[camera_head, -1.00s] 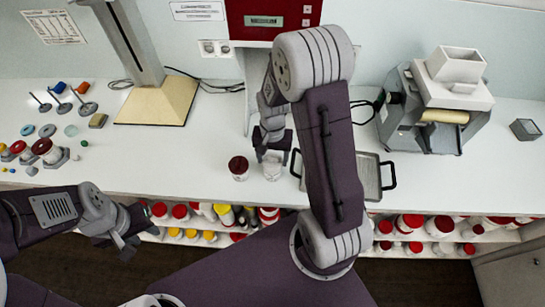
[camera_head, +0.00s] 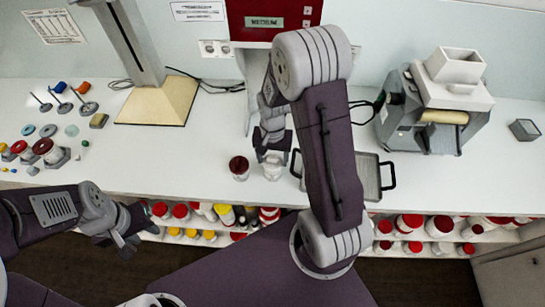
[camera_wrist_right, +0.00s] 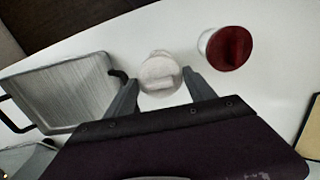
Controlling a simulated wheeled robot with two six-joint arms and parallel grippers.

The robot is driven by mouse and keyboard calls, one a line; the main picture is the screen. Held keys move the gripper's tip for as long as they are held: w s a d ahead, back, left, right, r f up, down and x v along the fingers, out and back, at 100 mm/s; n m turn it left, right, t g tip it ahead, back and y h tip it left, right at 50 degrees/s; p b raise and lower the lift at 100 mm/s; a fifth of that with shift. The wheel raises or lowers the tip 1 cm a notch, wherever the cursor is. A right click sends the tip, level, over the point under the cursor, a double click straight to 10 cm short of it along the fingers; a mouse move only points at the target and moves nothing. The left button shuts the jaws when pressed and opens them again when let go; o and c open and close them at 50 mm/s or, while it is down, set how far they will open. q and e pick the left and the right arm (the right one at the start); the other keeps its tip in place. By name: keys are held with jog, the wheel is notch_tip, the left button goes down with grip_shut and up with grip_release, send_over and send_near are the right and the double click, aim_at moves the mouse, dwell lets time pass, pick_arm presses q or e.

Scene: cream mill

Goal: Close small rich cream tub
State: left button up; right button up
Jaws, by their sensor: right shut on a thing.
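A small white tub (camera_head: 272,170) stands on the white counter, and it also shows in the right wrist view (camera_wrist_right: 160,72). My right gripper (camera_head: 271,158) is shut on it, with one finger on each side in the right wrist view. A pale piece covers part of its top; I cannot tell whether the lid is fully seated. A second small tub with a dark red top (camera_head: 239,167) stands just left of it, apart from the gripper. My left gripper (camera_head: 122,240) hangs in front of the counter, away from both tubs; its finger gap is unclear.
A grey tray (camera_head: 371,178) with black handles lies right of the tubs, partly behind my right arm. A roller mill (camera_head: 435,105) stands at the back right. Lidded jars (camera_head: 48,150) and small tools are at the left.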

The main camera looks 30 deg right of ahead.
jog(key=shift+f, duration=0.5)
dwell(0.8)
jog(key=o, duration=1.4)
jog(key=shift+o, duration=1.1)
jog(key=shift+r, duration=0.1)
notch_tip(320, 180, up, 5)
jog(key=p, duration=0.4)
